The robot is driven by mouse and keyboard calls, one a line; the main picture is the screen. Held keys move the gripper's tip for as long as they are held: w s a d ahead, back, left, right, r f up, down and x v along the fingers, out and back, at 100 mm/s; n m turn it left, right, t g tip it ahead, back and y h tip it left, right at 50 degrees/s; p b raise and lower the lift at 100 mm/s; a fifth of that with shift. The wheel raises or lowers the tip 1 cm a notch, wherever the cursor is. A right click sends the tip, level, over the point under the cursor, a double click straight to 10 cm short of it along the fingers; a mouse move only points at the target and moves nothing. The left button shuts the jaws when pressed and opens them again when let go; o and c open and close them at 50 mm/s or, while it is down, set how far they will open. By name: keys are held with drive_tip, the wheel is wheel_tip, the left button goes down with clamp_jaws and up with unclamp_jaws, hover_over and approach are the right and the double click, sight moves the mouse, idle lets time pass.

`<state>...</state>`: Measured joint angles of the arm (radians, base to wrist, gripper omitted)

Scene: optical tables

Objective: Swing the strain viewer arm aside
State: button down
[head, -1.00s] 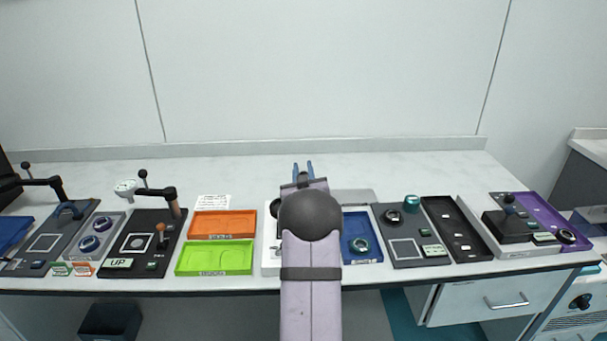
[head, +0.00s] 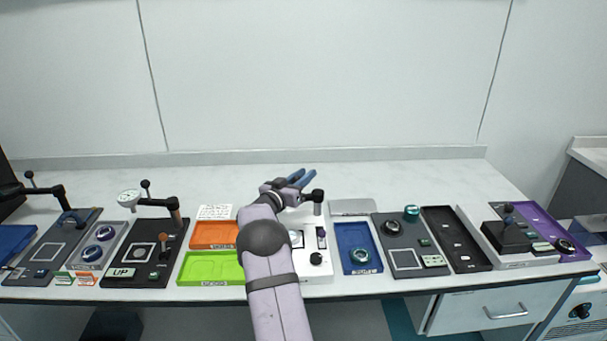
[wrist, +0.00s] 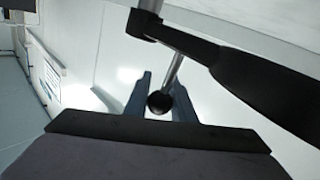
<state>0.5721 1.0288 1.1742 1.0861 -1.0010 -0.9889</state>
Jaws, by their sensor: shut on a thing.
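The strain viewer arm is a black arm (wrist: 262,88) on the white station (head: 318,271). It crosses the upper right of the wrist view. A thin metal rod on it ends in a black ball knob (wrist: 158,103). My gripper (wrist: 162,98) has its blue fingers on either side of that knob and is shut on it. In the head view my gripper (head: 302,178) is above the back of the white station, with its fingers pointing right. A black end of the viewer arm (head: 313,196) shows just below the fingers; my own arm hides part of the station.
A blue tray (head: 350,235) and a dark panel with knobs (head: 404,240) stand to the right. Orange (head: 208,236) and green (head: 208,267) trays lie to the left. A gauge arm (head: 157,202) stands further left. The table behind the stations is clear.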

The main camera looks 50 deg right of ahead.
drive_tip(key=shift+w+d+m+g, duration=0.1)
drive_tip(key=shift+d+m+g, duration=0.1)
drive_tip(key=shift+m+g, duration=0.5)
drive_tip(key=shift+w+d+m+g, duration=0.15)
drive_tip(key=shift+m+g, duration=0.25)
drive_tip(key=shift+g, duration=0.6)
drive_tip(key=shift+d+r+g+b, duration=0.2)
drive_tip(key=shift+g+b, duration=0.1)
drive_tip(key=c, duration=1.5)
unclamp_jaws()
drive_tip(key=shift+f, duration=0.1)
drive_tip(key=shift+w+a+b, duration=0.15)
drive_tip(key=shift+a+b, duration=0.2)
drive_tip(key=shift+a, duration=1.5)
drive_tip(key=shift+w+a+b, duration=0.1)
drive_tip(key=shift+a+b, duration=0.2)
drive_tip(key=shift+a, duration=1.5)
